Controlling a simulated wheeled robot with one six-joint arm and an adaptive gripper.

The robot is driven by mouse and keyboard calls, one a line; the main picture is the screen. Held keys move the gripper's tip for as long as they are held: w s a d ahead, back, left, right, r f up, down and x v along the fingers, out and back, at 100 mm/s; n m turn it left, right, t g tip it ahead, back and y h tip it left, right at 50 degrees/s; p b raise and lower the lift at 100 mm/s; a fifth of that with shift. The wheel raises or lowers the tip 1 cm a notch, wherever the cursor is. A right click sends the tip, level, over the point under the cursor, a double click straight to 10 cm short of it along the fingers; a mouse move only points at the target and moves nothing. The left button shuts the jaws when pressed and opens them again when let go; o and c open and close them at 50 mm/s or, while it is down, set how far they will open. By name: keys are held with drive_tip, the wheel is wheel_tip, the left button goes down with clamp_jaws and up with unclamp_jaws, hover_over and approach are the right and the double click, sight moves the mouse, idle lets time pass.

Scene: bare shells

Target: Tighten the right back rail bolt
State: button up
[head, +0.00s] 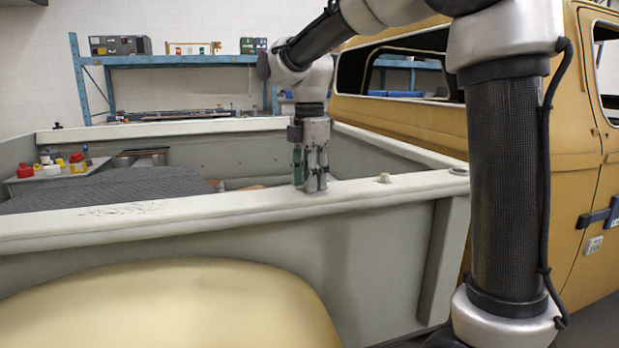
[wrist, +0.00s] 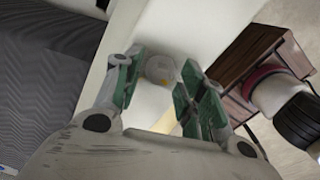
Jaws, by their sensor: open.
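The pale near rail (head: 120,222) of the truck bed runs across the head view. My gripper (head: 313,186) points down over this rail, with its fingers close to the top. In the wrist view, a round pale bolt head (wrist: 160,68) with a small yellow mark lies on the rail, in the gap between the open fingertips of my gripper (wrist: 163,75). I cannot tell whether the fingers touch it. In the head view the fingers hide this bolt. Another pale knob (head: 384,178) stands on the same rail, to the right of my gripper.
A round cap (head: 459,170) sits at the rail's right end, by the yellow cab (head: 540,130). A grey tray (head: 60,178) with red and yellow bottles stands in the bed at left, near a dark grey mat (head: 110,188). A blue shelf (head: 180,60) is behind.

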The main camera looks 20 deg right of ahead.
clamp_jaws()
drive_tip(key=shift+m, duration=0.3)
drive_tip(key=m, duration=2.1)
drive_tip(key=shift+w, duration=0.1)
drive_tip(key=shift+m, duration=0.3)
unclamp_jaws()
